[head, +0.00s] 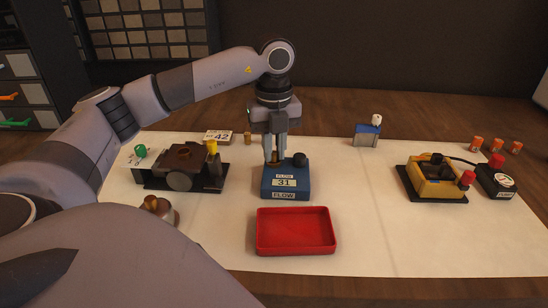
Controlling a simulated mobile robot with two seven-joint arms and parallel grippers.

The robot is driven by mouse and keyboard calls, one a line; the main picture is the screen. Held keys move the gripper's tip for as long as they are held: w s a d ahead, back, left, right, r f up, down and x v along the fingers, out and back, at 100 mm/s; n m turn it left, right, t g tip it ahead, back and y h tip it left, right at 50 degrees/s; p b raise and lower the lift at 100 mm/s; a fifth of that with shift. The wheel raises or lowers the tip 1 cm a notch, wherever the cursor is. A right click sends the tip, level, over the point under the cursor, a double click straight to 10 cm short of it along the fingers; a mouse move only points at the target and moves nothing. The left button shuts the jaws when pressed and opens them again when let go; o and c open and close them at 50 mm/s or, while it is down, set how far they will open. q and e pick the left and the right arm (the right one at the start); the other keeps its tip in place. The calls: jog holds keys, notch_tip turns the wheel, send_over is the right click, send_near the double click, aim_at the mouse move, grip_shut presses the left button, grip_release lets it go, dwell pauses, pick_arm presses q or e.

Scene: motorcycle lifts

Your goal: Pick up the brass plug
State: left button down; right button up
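A small brass plug (274,158) sits at the top left of a blue block (286,182) labelled "FLOW 31". A black knob (300,159) stands beside it on the same block. My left gripper (275,160) points straight down over the block, its fingertips around the plug at block height. The fingers hide most of the plug, and I cannot tell whether they touch it. Another small brass piece (248,138) stands on the white mat behind the gripper. My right gripper is not in view.
A red tray (296,250) lies in front of the block. A dark fixture (181,168) with green and yellow knobs stands left, a yellow box (437,179) right, and a small blue-and-grey item (367,133) behind. The white mat (365,210) is clear right of the tray.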

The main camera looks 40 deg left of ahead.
aim_at(275, 153)
pick_arm(q)
jog(key=shift+r, duration=0.1)
jog(key=shift+r, duration=0.6)
notch_tip(275, 153, up, 5)
jog(key=shift+f, duration=0.1)
notch_tip(275, 153, up, 14)
jog(key=p, duration=0.5)
jog(key=shift+p, duration=0.4)
jog(key=shift+f, duration=0.1)
